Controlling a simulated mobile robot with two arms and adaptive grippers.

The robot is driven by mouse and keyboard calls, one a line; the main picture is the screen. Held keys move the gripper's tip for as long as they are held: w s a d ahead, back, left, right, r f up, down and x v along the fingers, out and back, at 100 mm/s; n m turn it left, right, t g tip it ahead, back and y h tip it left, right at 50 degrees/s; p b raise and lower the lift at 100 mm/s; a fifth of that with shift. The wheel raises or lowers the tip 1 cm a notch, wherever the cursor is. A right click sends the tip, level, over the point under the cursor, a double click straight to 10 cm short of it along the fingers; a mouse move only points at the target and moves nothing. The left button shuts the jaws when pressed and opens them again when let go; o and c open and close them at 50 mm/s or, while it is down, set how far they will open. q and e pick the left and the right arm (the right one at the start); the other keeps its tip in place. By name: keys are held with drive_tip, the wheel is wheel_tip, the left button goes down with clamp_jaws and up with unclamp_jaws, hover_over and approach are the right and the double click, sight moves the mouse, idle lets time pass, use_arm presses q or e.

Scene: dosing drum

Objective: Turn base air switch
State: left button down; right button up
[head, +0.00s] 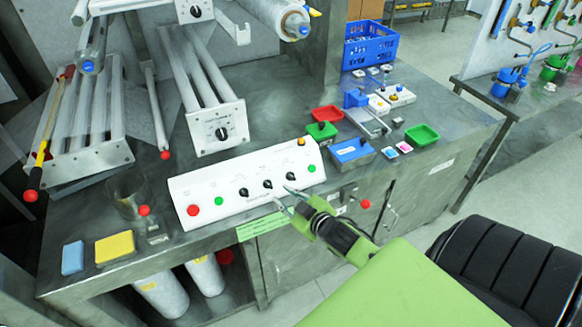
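A white control panel (222,194) stands on the grey bench near its front edge. Its sloped face carries three black rotary knobs, a left one (243,192), a middle one (267,184) and a right one (290,176). It also has a red button (193,210), green buttons and an orange button. The labels are too small to read, so I cannot tell which knob is the base air switch. My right gripper (283,195) is at the panel's lower front, below the middle and right knobs. Its two thin fingers are apart with nothing visible between them. My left gripper is not in view.
Roller frames (213,115) stand behind the panel. A blue crate (371,46), red and green trays and small devices are to the right. Yellow (114,247) and blue blocks lie front left, near a clear beaker (127,192). A black ribbed seat is at lower right.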

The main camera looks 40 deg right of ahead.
drive_tip(key=shift+v, duration=1.75)
drive_tip(key=s+a+f+m+g+b, duration=0.15)
drive_tip(key=s+f, duration=0.25)
drive_tip(key=f, duration=0.7)
drive_tip(key=s+f+g+b, duration=0.25)
drive_tip(key=s+f, duration=0.25)
drive_tip(key=f, duration=0.6)
drive_tip(key=s+a+f+g+b, duration=0.15)
drive_tip(key=s+f, duration=0.25)
drive_tip(key=f, duration=0.6)
drive_tip(key=s+a+f+g+b, duration=0.2)
drive_tip(key=s+a+f, duration=0.3)
drive_tip(key=s+f, duration=0.6)
drive_tip(key=s+a+f+g+y+b, duration=0.1)
drive_tip(key=s+a+f+g, duration=0.4)
drive_tip(key=s+f, duration=0.6)
drive_tip(key=s+b, duration=0.1)
drive_tip(key=s, duration=0.5)
drive_tip(key=shift+a+f+m+g, duration=0.1)
drive_tip(key=shift+m+g, duration=0.15)
